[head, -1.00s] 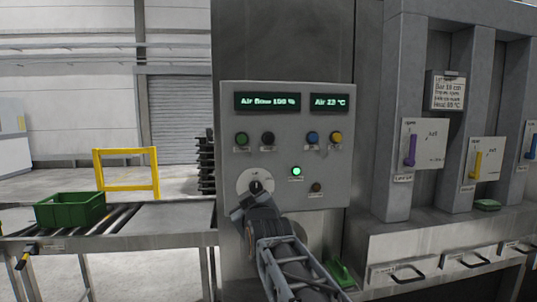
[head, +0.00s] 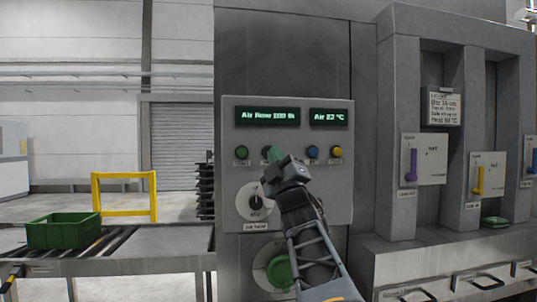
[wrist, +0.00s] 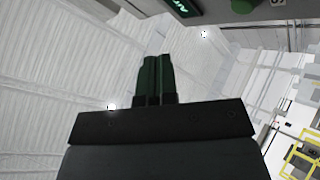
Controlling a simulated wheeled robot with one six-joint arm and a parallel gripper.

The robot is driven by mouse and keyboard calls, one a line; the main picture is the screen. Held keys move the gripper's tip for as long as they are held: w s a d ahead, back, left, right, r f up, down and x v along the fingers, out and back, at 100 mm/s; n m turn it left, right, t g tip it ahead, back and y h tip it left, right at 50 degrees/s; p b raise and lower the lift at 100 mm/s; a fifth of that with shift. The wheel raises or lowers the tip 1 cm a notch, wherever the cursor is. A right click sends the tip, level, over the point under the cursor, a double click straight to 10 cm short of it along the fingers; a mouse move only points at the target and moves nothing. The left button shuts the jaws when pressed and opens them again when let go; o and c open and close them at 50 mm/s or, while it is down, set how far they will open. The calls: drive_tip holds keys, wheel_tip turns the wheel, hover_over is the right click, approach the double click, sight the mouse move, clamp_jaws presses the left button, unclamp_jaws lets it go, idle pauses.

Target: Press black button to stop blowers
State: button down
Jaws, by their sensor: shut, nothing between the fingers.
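The grey control panel (head: 232,180) faces me in the head view. The black button (head: 265,150) is in its upper row, just right of the green button (head: 241,152); it is partly hidden by my fingertips. My gripper (head: 275,154) is shut and empty, its green fingertips overlapping the black button's right side. I cannot tell whether they touch it. In the wrist view, the closed green fingers (wrist: 157,78) point toward the panel edge, and a green button (wrist: 242,5) shows at the top. The display (head: 268,116) seems to read air flow 100 %.
A blue button (head: 313,152) and a yellow button (head: 336,152) sit to the right. A rotary dial (head: 256,203) is below, with a green round handle (head: 281,272) under it. A green crate (head: 62,232) stands on the roller conveyor at left. Levers line the right.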

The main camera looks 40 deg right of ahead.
drive_tip(key=w+d+p, duration=0.3)
drive_tip(key=w+p, duration=0.1)
drive_tip(key=w, duration=0.3)
drive_tip(key=shift+w+d, duration=0.4)
drive_tip(key=shift+w, duration=0.15)
idle(1.9)
drive_tip(key=shift+w+d, duration=0.15)
drive_tip(key=shift+w, duration=0.05)
drive_tip(key=shift+w+d, duration=0.25)
drive_tip(key=shift+w, duration=0.2)
idle(1.0)
drive_tip(key=shift+s+a+f+b, duration=0.1)
drive_tip(key=shift+s+b, duration=0.1)
drive_tip(key=shift+b, duration=0.15)
drive_tip(key=shift+s+a+b, duration=0.3)
drive_tip(key=shift+s+b, duration=0.3)
drive_tip(key=shift+b, duration=0.1)
